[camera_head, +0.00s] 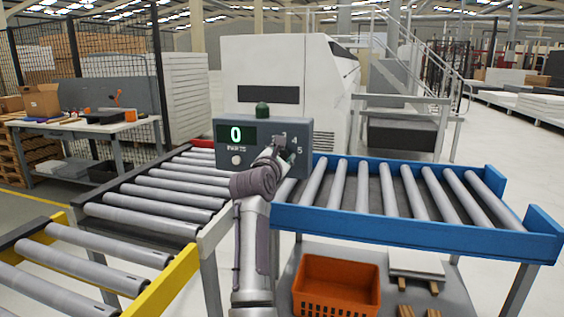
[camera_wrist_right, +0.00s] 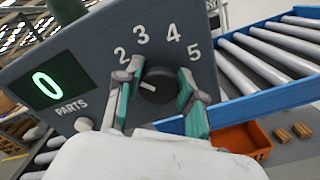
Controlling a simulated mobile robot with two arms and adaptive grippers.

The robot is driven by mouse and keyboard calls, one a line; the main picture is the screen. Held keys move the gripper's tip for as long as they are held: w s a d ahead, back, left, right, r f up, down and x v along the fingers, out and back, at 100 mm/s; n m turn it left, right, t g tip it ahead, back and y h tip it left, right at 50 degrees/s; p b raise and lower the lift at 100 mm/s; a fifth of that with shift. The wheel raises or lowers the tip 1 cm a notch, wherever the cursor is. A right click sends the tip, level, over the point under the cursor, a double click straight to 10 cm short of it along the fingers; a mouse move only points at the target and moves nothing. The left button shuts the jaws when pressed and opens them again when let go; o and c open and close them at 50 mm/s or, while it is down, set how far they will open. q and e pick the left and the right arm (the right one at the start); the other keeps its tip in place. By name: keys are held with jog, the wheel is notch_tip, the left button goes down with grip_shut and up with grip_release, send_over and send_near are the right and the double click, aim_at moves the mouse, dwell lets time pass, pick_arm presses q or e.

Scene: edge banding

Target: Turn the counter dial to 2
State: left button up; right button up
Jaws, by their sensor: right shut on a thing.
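The grey counter box (camera_head: 222,163) carries a green display (camera_head: 236,134) that reads 0. Its round black dial (camera_wrist_right: 157,88) sits between the fingers of my right gripper (camera_wrist_right: 158,93), one finger on each side, shut on it. The dial's white mark points left and slightly up, below the printed 2 (camera_wrist_right: 121,55). Numbers 3, 4 and 5 also show around the dial; any number lower left is behind a finger. In the head view my right gripper (camera_head: 279,150) covers the dial. My left gripper is not in view.
A white round button (camera_wrist_right: 83,124) sits under the display, and a green dome (camera_head: 262,109) tops the box. Roller conveyors (camera_head: 400,222) lie to both sides. An orange crate (camera_head: 336,290) stands below the blue one. A workbench (camera_head: 90,127) is at left.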

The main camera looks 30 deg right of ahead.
dwell(0.3)
jog(key=o, duration=1.1)
jog(key=shift+o, duration=0.2)
notch_tip(320, 180, up, 10)
